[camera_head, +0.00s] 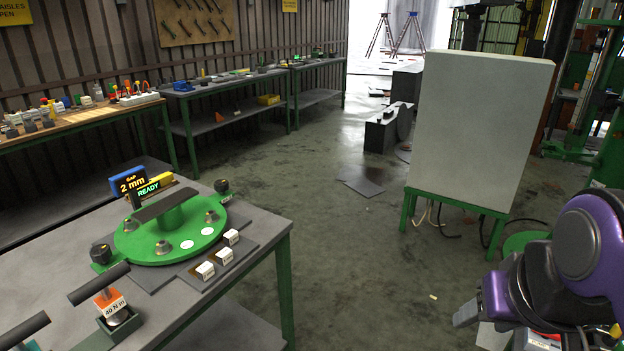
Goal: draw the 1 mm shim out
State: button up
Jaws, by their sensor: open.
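The green base (135,243) carries a dark bar (165,204) on a central post. My gripper (468,314) is at the lower right, partly seen, open and away from the table.
An orange block marked 40 N m (109,302) with a dark-handled tool sits at the table's front left. A large pale panel (480,130) on a green stand (455,204) rises behind my arm. Open floor (350,260) lies between table and arm.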

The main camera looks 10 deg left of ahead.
aim_at(229, 238)
jog(key=u, duration=1.35)
jog(key=i, duration=0.1)
